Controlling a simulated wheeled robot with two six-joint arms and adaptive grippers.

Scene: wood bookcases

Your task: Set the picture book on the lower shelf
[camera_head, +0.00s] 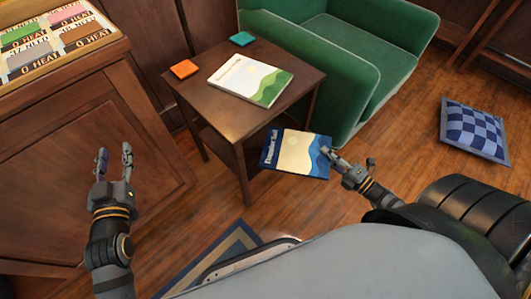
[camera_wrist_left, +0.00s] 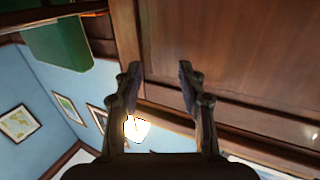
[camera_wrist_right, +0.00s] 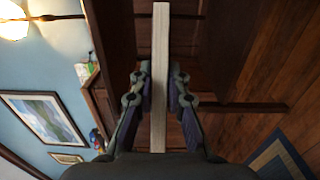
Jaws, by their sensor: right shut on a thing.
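The picture book (camera_head: 297,152), dark blue with a cream and blue cover, is held by my right gripper (camera_head: 333,158) at its right edge. In the right wrist view the book (camera_wrist_right: 160,75) shows edge-on between the fingers of my right gripper (camera_wrist_right: 160,92). The side table (camera_head: 232,117) has a lower shelf (camera_head: 222,146) under its top. The book is beside the table's front right side, its left end near the lower shelf; I cannot tell if it touches. My left gripper (camera_head: 115,162) is open and empty at the left, also seen in the left wrist view (camera_wrist_left: 160,85).
On the tabletop lie a white and green book (camera_head: 250,80), an orange coaster (camera_head: 184,69) and a green coaster (camera_head: 242,39). A green armchair (camera_head: 350,60) stands close behind the table. A wooden cabinet (camera_head: 90,150) is at left. A checked cushion (camera_head: 474,130) lies at right.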

